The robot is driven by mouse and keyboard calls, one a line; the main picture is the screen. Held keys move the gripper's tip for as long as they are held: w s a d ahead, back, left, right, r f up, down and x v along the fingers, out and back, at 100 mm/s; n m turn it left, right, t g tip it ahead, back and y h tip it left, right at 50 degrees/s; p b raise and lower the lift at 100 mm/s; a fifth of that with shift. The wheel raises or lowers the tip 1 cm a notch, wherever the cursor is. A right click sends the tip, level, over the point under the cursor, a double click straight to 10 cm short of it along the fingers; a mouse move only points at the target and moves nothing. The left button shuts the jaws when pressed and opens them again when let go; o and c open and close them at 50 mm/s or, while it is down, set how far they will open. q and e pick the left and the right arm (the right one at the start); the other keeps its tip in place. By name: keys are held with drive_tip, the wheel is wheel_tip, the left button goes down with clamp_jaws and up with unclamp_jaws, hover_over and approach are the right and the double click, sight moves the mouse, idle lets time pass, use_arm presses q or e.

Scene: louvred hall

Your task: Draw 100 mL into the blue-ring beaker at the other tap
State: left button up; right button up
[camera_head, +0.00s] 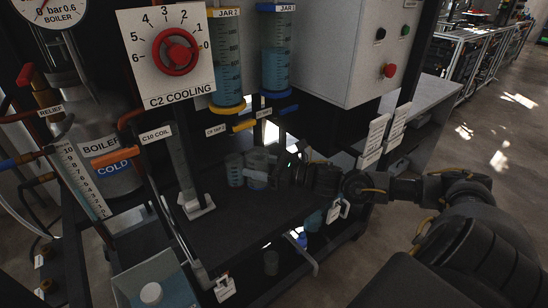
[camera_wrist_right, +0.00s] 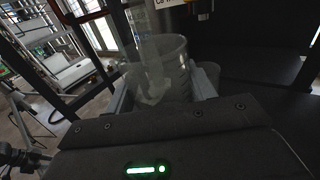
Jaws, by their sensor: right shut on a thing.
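My right gripper (camera_head: 272,173) reaches in from the right, low under the jars, and is shut on a clear glass beaker (camera_head: 256,172). In the right wrist view the beaker (camera_wrist_right: 172,58) stands upright between the two fingers. I cannot make out a ring colour on it. A second glass beaker (camera_head: 234,170) stands just left of it. The yellow-banded jar 2 (camera_head: 228,65) and the blue-banded jar (camera_head: 277,55) hang above with blue liquid. A yellow tap handle (camera_head: 244,125) and a blue tap handle (camera_head: 285,110) are below them. My left gripper is out of view.
The C2 cooling dial (camera_head: 176,52) is at upper left, beside the boiler (camera_head: 100,150). A grey post labelled C10 coil (camera_head: 182,175) stands left of the beakers. White tags (camera_head: 375,140) hang at right. The dark bench (camera_head: 235,225) is clear in front.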

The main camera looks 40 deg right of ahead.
drive_tip(key=w+d+r+m+t+h+p, duration=0.2)
drive_tip(key=w+d+r+h, duration=0.1)
drive_tip(key=d, duration=0.6)
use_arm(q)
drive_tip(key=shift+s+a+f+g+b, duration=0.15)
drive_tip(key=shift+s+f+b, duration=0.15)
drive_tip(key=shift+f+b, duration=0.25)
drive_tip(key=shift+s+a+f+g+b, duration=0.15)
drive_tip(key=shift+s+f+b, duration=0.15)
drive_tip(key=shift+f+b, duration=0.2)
use_arm(e)
drive_tip(key=w+d+f, duration=0.2)
drive_tip(key=w+f, duration=0.1)
drive_tip(key=w+d+f, duration=0.3)
drive_tip(key=w, duration=0.1)
drive_tip(key=w+d+f, duration=0.3)
drive_tip(key=f, duration=0.1)
drive_tip(key=shift+w+d+f, duration=0.1)
drive_tip(key=shift+w+d, duration=0.05)
drive_tip(key=shift+w, duration=0.1)
drive_tip(key=shift+w+f, duration=0.1)
drive_tip(key=shift+f, duration=1.55)
use_arm(q)
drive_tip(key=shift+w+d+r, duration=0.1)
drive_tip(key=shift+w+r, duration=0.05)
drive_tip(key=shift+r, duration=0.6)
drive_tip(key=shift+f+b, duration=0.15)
drive_tip(key=shift+b, duration=0.25)
use_arm(e)
drive_tip(key=shift+f, duration=0.1)
